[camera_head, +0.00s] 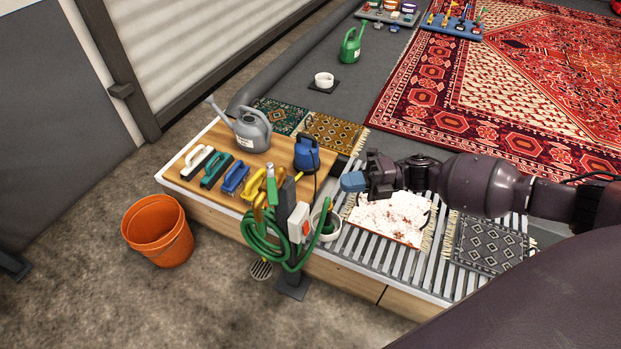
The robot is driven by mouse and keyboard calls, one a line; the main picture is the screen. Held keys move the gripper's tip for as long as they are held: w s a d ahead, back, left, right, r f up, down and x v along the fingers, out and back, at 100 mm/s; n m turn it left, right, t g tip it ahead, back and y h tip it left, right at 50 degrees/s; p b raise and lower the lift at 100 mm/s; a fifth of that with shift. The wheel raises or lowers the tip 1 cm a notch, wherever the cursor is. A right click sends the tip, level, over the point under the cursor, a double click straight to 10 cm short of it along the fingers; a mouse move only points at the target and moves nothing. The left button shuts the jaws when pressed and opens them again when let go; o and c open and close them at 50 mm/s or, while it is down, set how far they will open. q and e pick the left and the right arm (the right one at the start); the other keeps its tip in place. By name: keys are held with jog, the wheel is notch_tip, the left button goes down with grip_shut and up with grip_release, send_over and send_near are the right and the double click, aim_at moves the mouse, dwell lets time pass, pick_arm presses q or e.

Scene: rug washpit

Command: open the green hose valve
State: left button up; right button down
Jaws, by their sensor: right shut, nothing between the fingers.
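A dark post (290,196) stands at the front edge of the bench, with a coiled green hose (254,240) hung on it. My left gripper is out of view.
A white-and-red box (299,222) is on the post. A blue bottle-like container (307,153), several brushes and a grey watering can (249,132) stand on the bench (281,148). An orange bucket (158,232) stands on the floor. A metal grate (366,243) bears small rugs.

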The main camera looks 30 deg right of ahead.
send_near(271, 183)
jog(key=a, duration=0.5)
jog(key=shift+a+f, duration=0.35)
jog(key=shift+a, duration=0.55)
